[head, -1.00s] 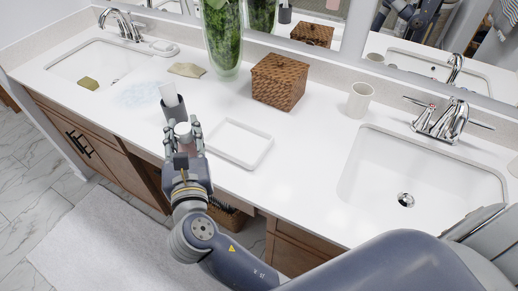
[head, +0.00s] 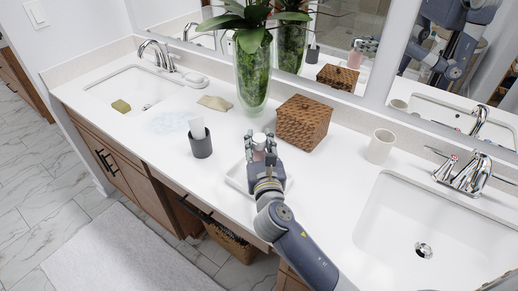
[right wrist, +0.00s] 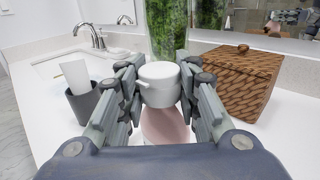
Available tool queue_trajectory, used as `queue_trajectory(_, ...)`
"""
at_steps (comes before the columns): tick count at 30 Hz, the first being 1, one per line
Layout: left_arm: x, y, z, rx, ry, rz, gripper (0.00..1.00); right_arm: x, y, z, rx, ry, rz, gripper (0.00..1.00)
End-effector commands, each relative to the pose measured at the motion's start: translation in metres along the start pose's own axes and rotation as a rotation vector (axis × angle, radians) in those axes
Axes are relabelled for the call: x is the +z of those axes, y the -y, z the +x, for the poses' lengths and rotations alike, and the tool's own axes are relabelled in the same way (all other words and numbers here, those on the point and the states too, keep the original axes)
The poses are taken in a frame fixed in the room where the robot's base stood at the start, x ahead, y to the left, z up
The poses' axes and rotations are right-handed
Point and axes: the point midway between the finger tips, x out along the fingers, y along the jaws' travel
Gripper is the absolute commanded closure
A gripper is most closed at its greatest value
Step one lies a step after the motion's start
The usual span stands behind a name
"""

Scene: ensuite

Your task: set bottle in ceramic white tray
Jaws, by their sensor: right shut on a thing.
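My right gripper (head: 262,150) is shut on a bottle (head: 259,141) with a white cap and a pinkish body. In the right wrist view the white cap (right wrist: 159,83) shows between the fingers, with the pink body below it. The ceramic white tray (head: 233,182) lies on the counter under my right gripper, which covers much of it in the head view. The bottle is over the tray area; I cannot tell whether its base touches the tray. My left gripper is not in view.
A dark cup (head: 200,143) with a white item stands left of the tray. A woven box (head: 303,122) and a glass vase (head: 252,75) stand behind. A white cup (head: 380,146) and the right sink (head: 430,215) are to the right.

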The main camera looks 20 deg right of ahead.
Motion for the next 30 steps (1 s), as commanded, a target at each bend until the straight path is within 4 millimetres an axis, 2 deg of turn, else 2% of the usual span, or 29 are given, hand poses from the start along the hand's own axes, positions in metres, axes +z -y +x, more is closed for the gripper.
queue_trajectory(1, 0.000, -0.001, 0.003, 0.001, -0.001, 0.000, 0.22, -0.011, 0.000, -0.001, 0.000, -0.005, -0.001, 1.00)
queue_trajectory(5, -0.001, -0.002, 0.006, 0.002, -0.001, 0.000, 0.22, -0.026, -0.001, -0.001, 0.000, -0.004, 0.000, 1.00)
queue_trajectory(17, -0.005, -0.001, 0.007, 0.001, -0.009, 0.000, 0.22, -0.032, -0.001, -0.001, 0.001, -0.001, -0.001, 1.00)
queue_trajectory(18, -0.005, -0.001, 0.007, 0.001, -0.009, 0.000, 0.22, -0.034, -0.001, -0.001, 0.001, -0.005, -0.001, 0.68)
queue_trajectory(21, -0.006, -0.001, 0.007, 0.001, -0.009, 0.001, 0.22, -0.033, -0.001, -0.001, 0.001, -0.005, -0.001, 0.49)
queue_trajectory(30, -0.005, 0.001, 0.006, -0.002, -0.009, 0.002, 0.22, -0.033, -0.001, -0.001, 0.000, -0.005, -0.001, 0.49)
